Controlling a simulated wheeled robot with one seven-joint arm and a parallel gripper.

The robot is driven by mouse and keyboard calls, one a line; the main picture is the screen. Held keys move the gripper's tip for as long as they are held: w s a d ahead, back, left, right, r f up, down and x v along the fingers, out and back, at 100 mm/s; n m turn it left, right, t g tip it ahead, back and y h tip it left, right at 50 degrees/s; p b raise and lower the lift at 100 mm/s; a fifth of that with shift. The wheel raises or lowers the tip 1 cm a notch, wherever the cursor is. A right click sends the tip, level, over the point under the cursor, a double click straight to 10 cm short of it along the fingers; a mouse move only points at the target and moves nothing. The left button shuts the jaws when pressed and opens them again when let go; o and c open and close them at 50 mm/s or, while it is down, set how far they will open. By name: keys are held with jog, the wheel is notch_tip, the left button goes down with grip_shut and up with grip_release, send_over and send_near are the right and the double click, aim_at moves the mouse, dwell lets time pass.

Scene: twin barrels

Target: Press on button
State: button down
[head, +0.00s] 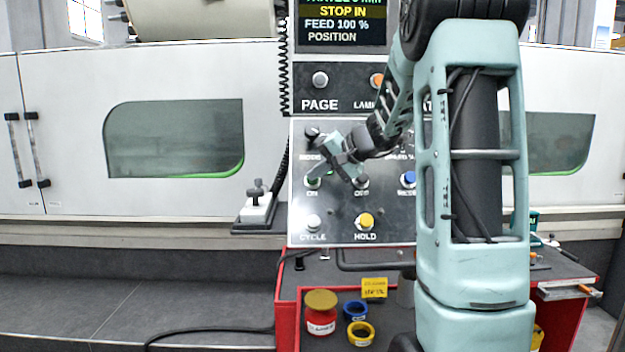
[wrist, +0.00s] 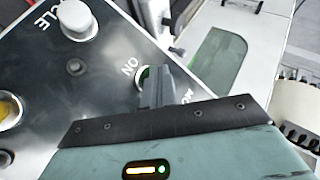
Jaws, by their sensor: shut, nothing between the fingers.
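The ON button (head: 313,181) sits on the upright control panel, with the label ON below it. In the wrist view my gripper (wrist: 150,72) also overlaps the button's edge. I cannot tell whether the fingertips touch it or stand just in front of it.
The panel also has an OFF button (head: 361,181), a blue button (head: 408,180), a CYCLE button (head: 313,222) and a yellow HOLD button (head: 366,221). A red cart (head: 287,310) with jars stands below the panel. A coiled cable hangs left of the panel.

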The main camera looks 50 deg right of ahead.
dwell(0.4)
jog(key=shift+s+a+r, duration=0.4)
jog(key=shift+a+r, duration=0.1)
jog(key=s+a+r, duration=0.2)
jog(key=a+r, duration=0.1)
jog(key=shift+s, duration=0.3)
dwell(0.3)
dwell(0.9)
